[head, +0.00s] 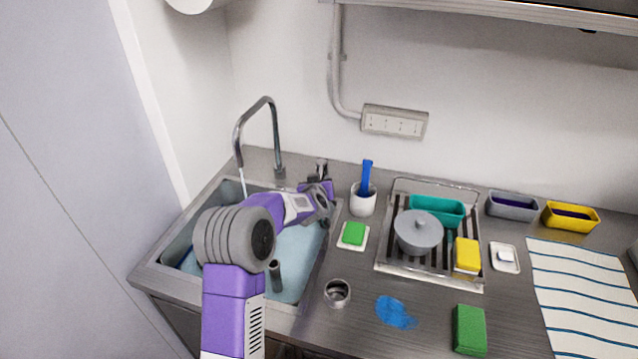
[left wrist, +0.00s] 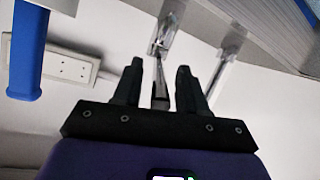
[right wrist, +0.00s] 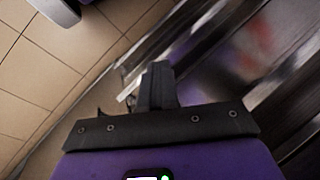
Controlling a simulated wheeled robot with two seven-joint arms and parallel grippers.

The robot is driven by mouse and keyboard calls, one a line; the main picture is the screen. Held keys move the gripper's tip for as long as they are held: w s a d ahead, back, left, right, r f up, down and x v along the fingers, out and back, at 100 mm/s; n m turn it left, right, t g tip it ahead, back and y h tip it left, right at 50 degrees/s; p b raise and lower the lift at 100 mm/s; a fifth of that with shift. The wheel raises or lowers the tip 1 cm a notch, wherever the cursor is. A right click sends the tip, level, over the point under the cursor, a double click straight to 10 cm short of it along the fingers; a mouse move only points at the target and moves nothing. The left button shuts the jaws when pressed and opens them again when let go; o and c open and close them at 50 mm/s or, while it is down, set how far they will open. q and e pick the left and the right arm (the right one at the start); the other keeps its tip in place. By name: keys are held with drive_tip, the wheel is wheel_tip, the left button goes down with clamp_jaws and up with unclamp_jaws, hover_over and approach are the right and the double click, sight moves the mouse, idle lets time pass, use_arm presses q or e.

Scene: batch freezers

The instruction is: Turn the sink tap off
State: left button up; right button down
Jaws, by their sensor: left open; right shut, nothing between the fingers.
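The curved metal sink tap (head: 275,130) stands behind the sink (head: 173,243), and a thin stream of water falls from its spout. A small grey upright part, which looks like the tap's lever (head: 321,166), shows right of the tap base at my left gripper (head: 318,183). In the left wrist view my left gripper (left wrist: 158,72) is open, and the narrow metal lever (left wrist: 160,92) shows between its fingers. I cannot tell whether they touch. My right gripper (right wrist: 157,68) shows only in the right wrist view, shut and empty, away from the sink.
A white cup (head: 362,204) with a blue-handled brush (head: 366,176) stands close right of my left gripper. A green sponge (head: 353,233) and a drying rack (head: 383,266) with a grey pot (head: 418,233) are farther right. A wall outlet (head: 394,122) is behind.

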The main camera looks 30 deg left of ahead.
use_arm(q)
clamp_jaws()
use_arm(e)
drive_tip(key=shift+f, duration=0.1)
idle(0.3)
